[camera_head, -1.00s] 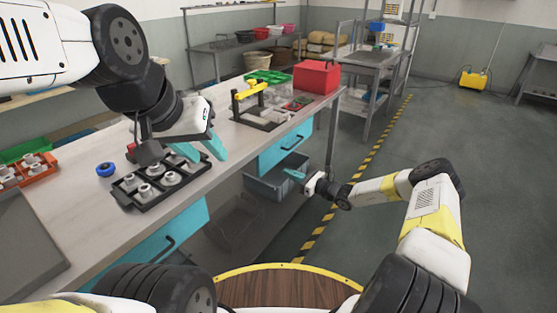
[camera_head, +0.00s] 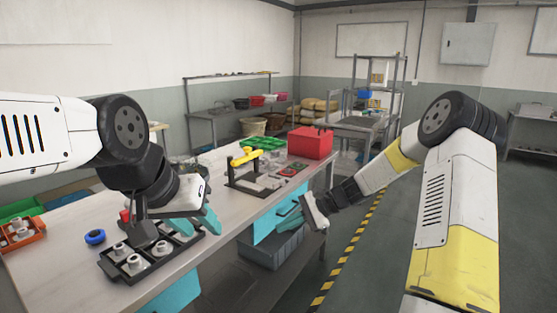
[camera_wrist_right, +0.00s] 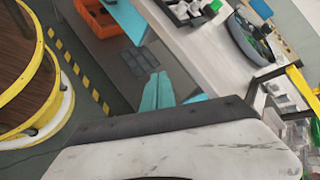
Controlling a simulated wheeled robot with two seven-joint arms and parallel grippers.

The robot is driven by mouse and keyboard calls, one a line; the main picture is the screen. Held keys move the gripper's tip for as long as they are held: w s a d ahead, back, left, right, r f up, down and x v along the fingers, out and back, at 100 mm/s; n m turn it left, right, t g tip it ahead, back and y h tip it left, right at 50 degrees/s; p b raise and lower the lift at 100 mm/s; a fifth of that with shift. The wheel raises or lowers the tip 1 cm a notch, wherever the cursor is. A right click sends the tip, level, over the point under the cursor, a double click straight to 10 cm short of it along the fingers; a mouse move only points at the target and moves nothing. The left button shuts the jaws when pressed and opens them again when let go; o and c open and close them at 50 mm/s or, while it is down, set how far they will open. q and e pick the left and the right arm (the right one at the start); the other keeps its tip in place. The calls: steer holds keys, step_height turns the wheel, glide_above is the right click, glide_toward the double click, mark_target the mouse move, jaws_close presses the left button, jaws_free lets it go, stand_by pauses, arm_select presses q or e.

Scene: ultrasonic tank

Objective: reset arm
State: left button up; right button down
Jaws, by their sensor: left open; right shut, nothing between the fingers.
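My left gripper (camera_head: 200,226) hangs over the workbench (camera_head: 75,262), above the right end of a black tray (camera_head: 117,270) with several white and grey round parts in it. Its teal fingers are apart and I see nothing between them. It hides part of the tray. My right gripper (camera_head: 300,204) is in front of the bench's teal drawer, off the bench's front edge. Its teal fingers lie close together in the right wrist view (camera_wrist_right: 158,91), shut and empty.
A blue ring (camera_head: 95,237) and an orange tray (camera_head: 22,233) lie left of the black tray. A yellow-topped black stand (camera_head: 243,158), a green tray (camera_head: 262,143) and a red box (camera_head: 311,143) stand further back. A grey bin (camera_head: 270,249) sits below the bench. Floor right of it is open.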

steer(key=s+d+r+n+t+h, duration=0.1)
steer(key=s+d+r+n+h, duration=0.2)
steer(key=s+r, duration=0.3)
steer(key=s+d+r+n+t+h, duration=0.2)
steer(key=s+r, duration=0.5)
steer(key=s, duration=0.5)
steer(key=s+d+r+n+t+h, duration=0.2)
steer(key=s+d+r+n+h, duration=0.2)
steer(key=s+d+r, duration=0.3)
steer(key=s+n, duration=0.1)
steer(key=s, duration=0.2)
steer(key=shift+n, duration=0.4)
steer(key=shift+s+d, duration=0.1)
